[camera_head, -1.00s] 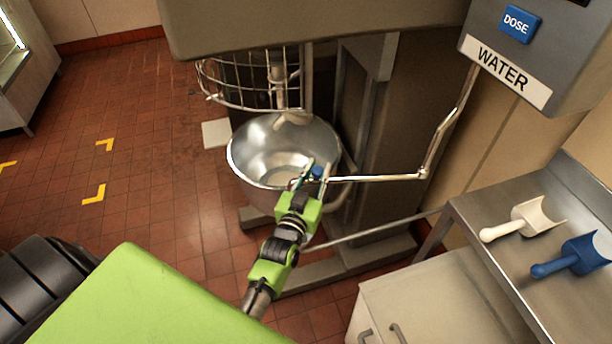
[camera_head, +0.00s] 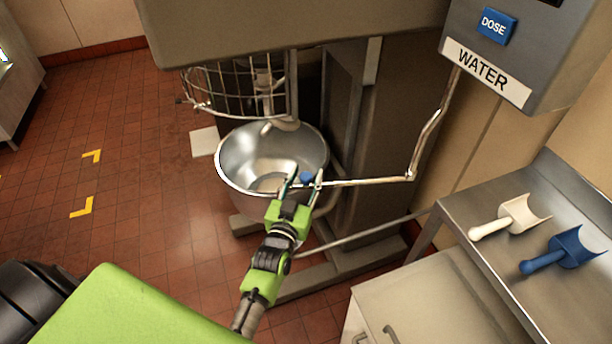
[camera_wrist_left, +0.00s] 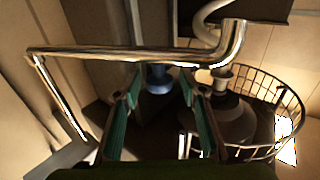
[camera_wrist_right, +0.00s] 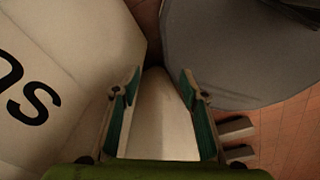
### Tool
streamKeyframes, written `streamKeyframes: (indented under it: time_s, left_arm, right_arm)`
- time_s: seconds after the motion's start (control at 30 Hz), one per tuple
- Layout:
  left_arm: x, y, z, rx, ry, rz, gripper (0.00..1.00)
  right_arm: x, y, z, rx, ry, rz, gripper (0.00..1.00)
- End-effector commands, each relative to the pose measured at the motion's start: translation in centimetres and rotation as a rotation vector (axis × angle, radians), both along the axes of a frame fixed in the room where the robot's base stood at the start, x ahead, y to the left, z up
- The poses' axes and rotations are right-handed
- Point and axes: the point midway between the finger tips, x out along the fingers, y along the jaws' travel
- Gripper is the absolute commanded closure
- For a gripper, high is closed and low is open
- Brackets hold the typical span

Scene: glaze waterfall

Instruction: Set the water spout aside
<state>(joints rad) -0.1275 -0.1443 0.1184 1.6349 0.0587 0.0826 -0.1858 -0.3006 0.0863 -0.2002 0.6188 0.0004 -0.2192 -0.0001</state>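The water spout (camera_head: 365,182) is a thin chrome pipe. It comes down from the grey water unit, bends at an elbow, and runs level to the left over the steel mixing bowl (camera_head: 232,187). A blue knob (camera_head: 306,177) shows near its free end. My left gripper (camera_head: 305,171) is open, with its fingers on either side of the blue knob. In the left wrist view the spout (camera_wrist_left: 120,53) crosses beyond the open fingers, and the blue knob (camera_wrist_left: 157,78) shows between them. I cannot tell whether they touch. My right gripper (camera_wrist_right: 158,78) is open and empty, outside the head view.
The water unit (camera_head: 520,60) with a blue DOSE button hangs at the upper right. A wire guard (camera_head: 225,95) stands above the bowl. A steel table (camera_head: 560,215) holds a white scoop (camera_head: 512,215) and a blue scoop (camera_head: 562,252). Tiled floor at left is open.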

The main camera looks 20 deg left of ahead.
Motion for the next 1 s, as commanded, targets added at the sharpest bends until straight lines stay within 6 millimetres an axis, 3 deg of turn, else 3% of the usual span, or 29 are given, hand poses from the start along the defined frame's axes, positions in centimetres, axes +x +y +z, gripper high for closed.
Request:
streamKeyframes:
  time_s: [0.4,0.77,0.8,0.93,1.0]
  left_arm:
    - [-6.2,-0.9,0.0,-0.001,0.001,0.0,0.62]
    - [-7.1,-1.1,0.1,-0.001,-0.001,0.0,0.62]
    - [-7.1,-1.1,0.1,-0.001,-0.001,0.0,0.64]
    - [-7.2,-0.6,-0.2,-0.02,-0.01,-0.006,0.98]
    - [-7.4,0.3,-0.5,-0.065,-0.025,-0.017,1.0]
  right_arm:
    - [0.1,0.5,0.0,0.005,-0.001,-0.002,0.6]
    - [0.1,0.5,0.0,0.005,-0.001,-0.002,0.6]
    - [0.1,0.5,0.0,0.005,-0.001,-0.002,0.6]
    - [0.1,0.5,-0.4,0.006,-0.001,-0.001,0.6]
    - [0.1,0.6,-1.0,0.006,-0.001,-0.001,0.6]
